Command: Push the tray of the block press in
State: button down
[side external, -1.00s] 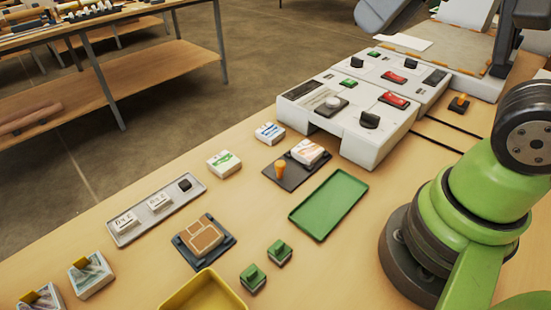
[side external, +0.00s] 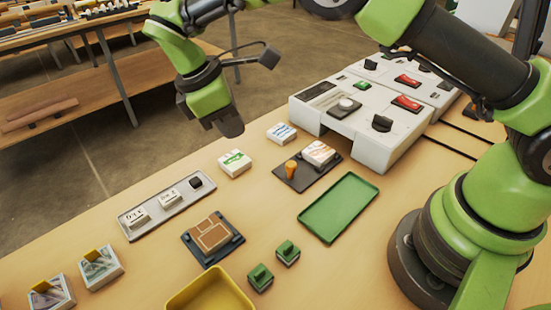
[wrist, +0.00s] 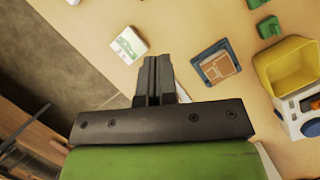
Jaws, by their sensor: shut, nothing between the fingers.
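The white press machine (side external: 360,112) stands at the back of the table. A dark flat tray (side external: 300,181) with an upright orange knob (side external: 291,169) sticks out from its near side. A white block with orange print (side external: 318,153) sits on the tray's far end, close to the machine. My gripper (side external: 231,128) is shut and empty, pointing down, high above the table's far edge and left of the tray. Its closed fingers also show in the wrist view (wrist: 153,65). The tray does not show in the wrist view.
A white block with green print (side external: 235,163) and a blue-printed block (side external: 282,132) lie between my gripper and the tray. A green tray (side external: 338,207), a brown-block holder (side external: 212,235), a grey rack (side external: 160,221) and a yellow bin (side external: 245,303) stand nearby.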

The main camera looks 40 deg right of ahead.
aim_at(321, 146)
jog(key=x, duration=1)
jog(key=shift+f, duration=0.4)
jog(key=shift+s+d, duration=0.45)
jog(key=shift+d, duration=0.35)
jog(key=shift+s+d, duration=0.45)
jog(key=shift+d, duration=0.45)
jog(key=d, duration=1.2)
jog(key=shift+d, duration=0.2)
jog(key=shift+f, duration=0.1)
jog(key=shift+a, duration=0.1)
